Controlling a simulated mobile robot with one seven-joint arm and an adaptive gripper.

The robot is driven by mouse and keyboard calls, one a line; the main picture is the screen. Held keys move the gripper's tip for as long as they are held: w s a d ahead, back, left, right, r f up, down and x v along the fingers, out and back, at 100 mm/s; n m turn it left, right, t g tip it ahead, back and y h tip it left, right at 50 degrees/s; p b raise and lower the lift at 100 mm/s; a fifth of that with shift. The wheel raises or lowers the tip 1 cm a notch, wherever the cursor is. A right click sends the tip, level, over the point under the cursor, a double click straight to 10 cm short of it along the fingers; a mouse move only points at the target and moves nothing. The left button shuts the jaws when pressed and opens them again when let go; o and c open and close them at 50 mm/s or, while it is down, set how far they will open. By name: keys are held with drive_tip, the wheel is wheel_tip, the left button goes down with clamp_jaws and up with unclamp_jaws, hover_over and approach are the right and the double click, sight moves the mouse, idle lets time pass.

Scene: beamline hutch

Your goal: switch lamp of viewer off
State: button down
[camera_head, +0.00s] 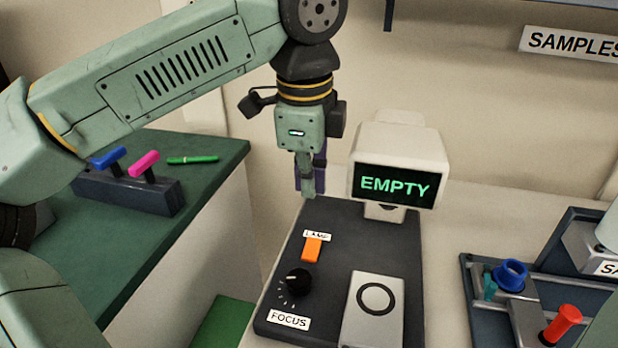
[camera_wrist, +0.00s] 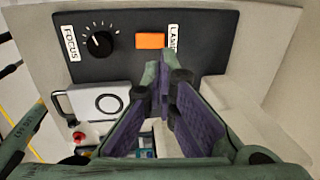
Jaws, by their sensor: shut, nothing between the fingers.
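The viewer (camera_head: 345,230) is a dark base with a white head whose screen (camera_head: 395,186) reads EMPTY in green. Its lamp switch (camera_head: 312,248) is an orange rocker beside the LAMP label (camera_head: 316,235); the label is partly covered in the head view. The switch also shows in the wrist view (camera_wrist: 150,41). Whether it is on or off I cannot tell. My gripper (camera_head: 308,190) points down above the far left part of the base, behind the switch in the head view and apart from it. In the wrist view my gripper (camera_wrist: 165,75) has its fingers together and empty.
A black focus knob (camera_head: 298,282) and a stage with a ring (camera_head: 374,300) sit nearer on the viewer. A rack with blue (camera_head: 511,273) and red (camera_head: 563,322) items stands right. On the green bench left are blue and pink handled tools (camera_head: 128,192) and a green pen (camera_head: 192,160).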

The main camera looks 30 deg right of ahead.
sight(312, 239)
drive_tip(key=f, duration=0.3)
drive_tip(key=d+f+p, duration=0.1)
drive_tip(key=f, duration=0.3)
drive_tip(key=w+f+p, duration=0.1)
drive_tip(key=f, duration=0.3)
drive_tip(key=shift+w+d, duration=0.1)
drive_tip(key=shift+d, duration=0.05)
drive_tip(key=shift+f, duration=0.1)
